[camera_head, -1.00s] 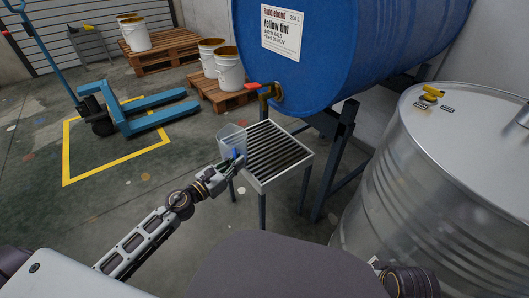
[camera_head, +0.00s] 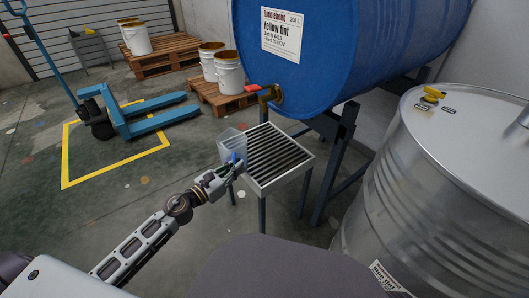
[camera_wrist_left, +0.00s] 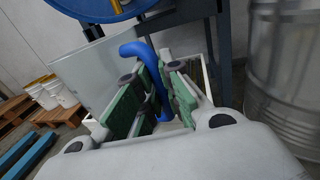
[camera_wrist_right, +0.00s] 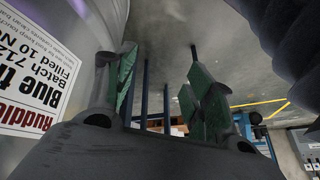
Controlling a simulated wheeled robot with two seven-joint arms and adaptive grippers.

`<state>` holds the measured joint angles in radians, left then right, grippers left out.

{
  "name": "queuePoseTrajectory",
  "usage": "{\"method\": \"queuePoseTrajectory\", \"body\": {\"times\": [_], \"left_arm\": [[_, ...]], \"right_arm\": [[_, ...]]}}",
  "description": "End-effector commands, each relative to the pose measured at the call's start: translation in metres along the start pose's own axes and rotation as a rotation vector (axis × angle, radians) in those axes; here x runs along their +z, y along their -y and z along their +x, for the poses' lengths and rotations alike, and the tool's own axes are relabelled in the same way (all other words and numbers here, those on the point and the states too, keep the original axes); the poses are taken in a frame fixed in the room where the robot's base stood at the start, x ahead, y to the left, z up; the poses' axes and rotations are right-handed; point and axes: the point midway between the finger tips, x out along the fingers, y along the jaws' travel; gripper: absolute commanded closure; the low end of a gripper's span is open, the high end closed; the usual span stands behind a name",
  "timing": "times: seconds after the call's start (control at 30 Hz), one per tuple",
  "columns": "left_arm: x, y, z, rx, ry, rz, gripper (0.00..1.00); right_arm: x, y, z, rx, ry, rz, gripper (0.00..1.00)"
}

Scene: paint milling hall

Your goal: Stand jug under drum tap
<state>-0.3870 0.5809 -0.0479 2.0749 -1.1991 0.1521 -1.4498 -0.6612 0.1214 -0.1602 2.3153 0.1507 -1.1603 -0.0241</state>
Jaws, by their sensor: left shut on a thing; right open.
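A clear jug (camera_head: 232,146) with a blue handle is at the left edge of the slatted stand (camera_head: 262,187) in the head view. My left gripper (camera_head: 228,170) is shut on the jug's blue handle (camera_wrist_left: 145,52), which shows between its green pads in the left wrist view (camera_wrist_left: 165,95). I cannot tell whether the jug touches the stand. The blue drum (camera_head: 325,50) lies on its side, and its brass tap (camera_head: 272,96) with a red lever (camera_head: 252,88) is above and right of the jug. My right gripper (camera_wrist_right: 165,85) is open and empty in the right wrist view.
A steel drum (camera_head: 440,190) stands close on the right. The blue drum's dark frame (camera_head: 335,160) is beside the stand. A blue pallet jack (camera_head: 130,115) and pallets with white buckets (camera_head: 228,75) are at the back left.

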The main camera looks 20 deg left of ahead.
Motion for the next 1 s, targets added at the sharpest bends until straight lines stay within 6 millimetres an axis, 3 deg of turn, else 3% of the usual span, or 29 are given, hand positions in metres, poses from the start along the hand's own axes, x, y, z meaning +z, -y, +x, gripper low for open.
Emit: {"method": "queuePoseTrajectory", "body": {"times": [0.4, 1.0], "left_arm": [[0.001, 0.000, 0.000, 0.000, 0.002, 0.001, 1.00], [0.001, 0.000, 0.001, 0.000, 0.002, 0.001, 1.00]], "right_arm": [[0.018, 0.026, 0.035, -0.094, -0.111, 0.056, 0.46], [0.020, 0.031, 0.040, -0.109, -0.134, 0.071, 0.46]]}}
